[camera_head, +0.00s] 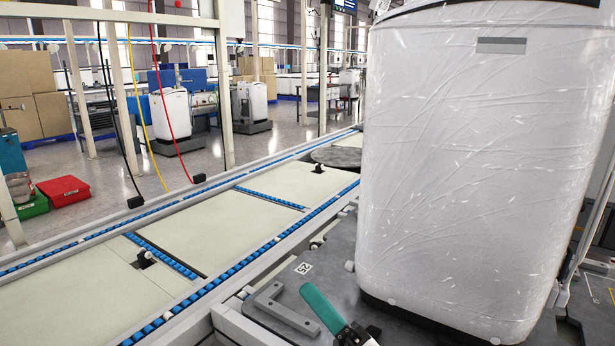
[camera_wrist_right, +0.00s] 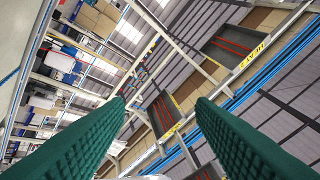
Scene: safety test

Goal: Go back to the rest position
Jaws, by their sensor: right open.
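My right gripper (camera_head: 318,304) shows at the bottom of the head view, a teal finger pointing up and left, just left of the lower part of a large white wrapped appliance. In the right wrist view my right gripper (camera_wrist_right: 158,103) has its two green textured fingers wide apart, with nothing between them. That view looks up at the roof and overhead beams. My left gripper is not in the head view. The tall white wrapped appliance (camera_head: 470,170) stands upright on a grey platform (camera_head: 330,285); whether the gripper touches it cannot be told.
A conveyor (camera_head: 235,230) with blue rollers and pale panels runs diagonally at left. A grey bracket (camera_head: 282,312) lies close to the gripper. Red (camera_head: 65,191) and green (camera_head: 35,206) boxes sit on the far-left floor. Cardboard boxes (camera_head: 25,70) are stacked behind.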

